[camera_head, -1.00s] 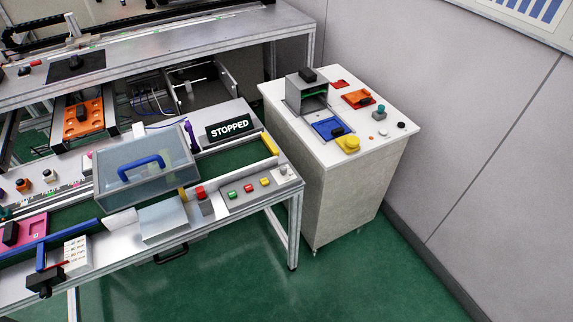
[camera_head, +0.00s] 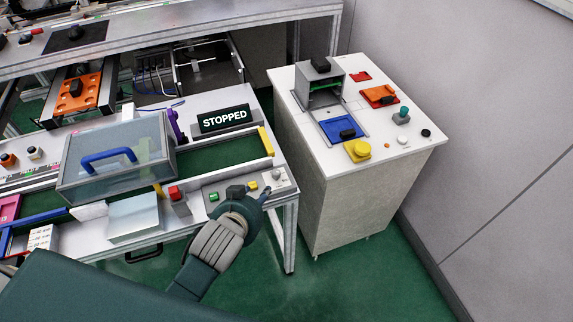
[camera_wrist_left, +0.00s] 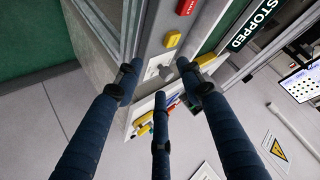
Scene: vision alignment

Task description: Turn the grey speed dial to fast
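The grey speed dial (camera_head: 278,175) sits at the right end of the button panel on the conveyor table's front edge. My left gripper (camera_head: 252,191) is over this panel, just left of and in front of the dial, and covers some of the buttons. In the left wrist view the dial (camera_wrist_left: 165,72) shows between the spread dark fingers of the gripper (camera_wrist_left: 157,77). The fingers are open with nothing held, and I see no clear contact with the dial. Its markings are too small to read. My right gripper is not in view.
A green button (camera_head: 214,197) and a red block button (camera_head: 176,196) lie left of the gripper. A STOPPED sign (camera_head: 223,119) stands behind the belt. A white-topped cabinet (camera_head: 300,115) stands to the right, across a gap from the table.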

